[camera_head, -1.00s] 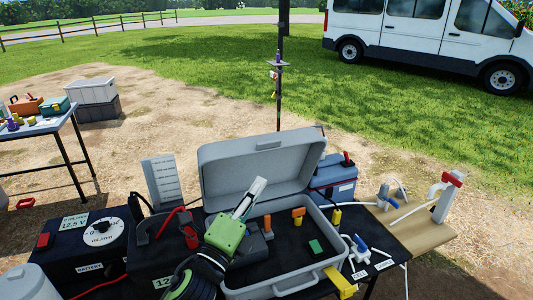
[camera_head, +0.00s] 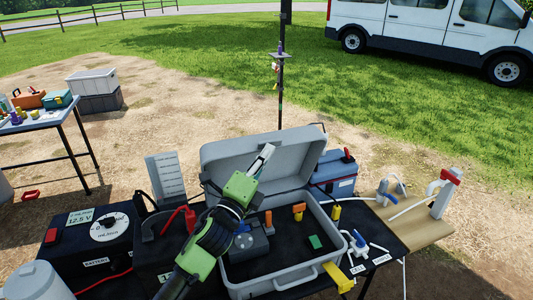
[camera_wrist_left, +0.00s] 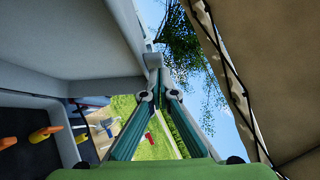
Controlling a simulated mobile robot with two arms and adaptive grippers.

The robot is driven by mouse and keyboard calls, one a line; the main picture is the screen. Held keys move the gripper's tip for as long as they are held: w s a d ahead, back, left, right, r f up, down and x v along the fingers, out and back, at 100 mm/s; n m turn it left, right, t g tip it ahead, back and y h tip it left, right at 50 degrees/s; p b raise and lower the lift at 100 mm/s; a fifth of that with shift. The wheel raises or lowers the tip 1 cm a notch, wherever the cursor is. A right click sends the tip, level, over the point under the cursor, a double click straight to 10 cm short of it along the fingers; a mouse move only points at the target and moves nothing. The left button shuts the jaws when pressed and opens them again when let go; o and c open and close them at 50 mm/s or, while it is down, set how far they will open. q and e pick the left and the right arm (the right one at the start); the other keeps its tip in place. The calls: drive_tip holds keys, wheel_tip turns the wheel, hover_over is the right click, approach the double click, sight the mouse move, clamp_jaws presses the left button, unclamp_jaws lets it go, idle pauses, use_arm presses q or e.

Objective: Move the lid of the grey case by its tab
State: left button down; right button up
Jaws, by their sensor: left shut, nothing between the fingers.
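The grey case (camera_head: 262,289) stands on the dark table with its lid (camera_head: 225,158) raised open at the back. My left gripper (camera_head: 267,148) is shut and empty, with its fingertips at the lid's upper edge, over the area of the tab. The gripper hides the tab in the head view. In the left wrist view the closed fingertips (camera_wrist_left: 152,62) are close to the edge of the lid (camera_wrist_left: 65,40); whether they touch it I cannot tell. My right gripper is not in view.
Inside the case are orange pieces (camera_head: 298,210) and a green block (camera_head: 315,242). A blue box (camera_head: 336,178) stands close behind the case on the right. A black battery box (camera_head: 90,245) and red clamps (camera_head: 180,218) are to the left. A valve board (camera_head: 410,222) is at the right.

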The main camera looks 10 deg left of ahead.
sight(258, 136)
use_arm(q)
drive_tip(key=shift+w+a+r+p, duration=0.1)
drive_tip(key=shift+r+p, duration=0.15)
drive_tip(key=shift+p, duration=0.1)
drive_tip(key=shift+n+g+y, duration=0.3)
drive_tip(key=shift+n+g, duration=0.2)
drive_tip(key=shift+n, duration=0.3)
drive_tip(key=w+p, duration=0.1)
drive_tip(key=p, duration=0.1)
drive_tip(key=w+a+r+p, duration=0.2)
drive_tip(key=p, duration=0.1)
drive_tip(key=shift+w+a+p, duration=0.25)
drive_tip(key=shift+w+p, duration=0.1)
drive_tip(key=shift+w, duration=0.05)
drive_tip(key=shift+w+a+p, duration=0.45)
drive_tip(key=shift+w+p, duration=0.1)
drive_tip(key=shift+w, duration=0.05)
drive_tip(key=shift+n, duration=0.3)
drive_tip(key=shift+f, duration=0.2)
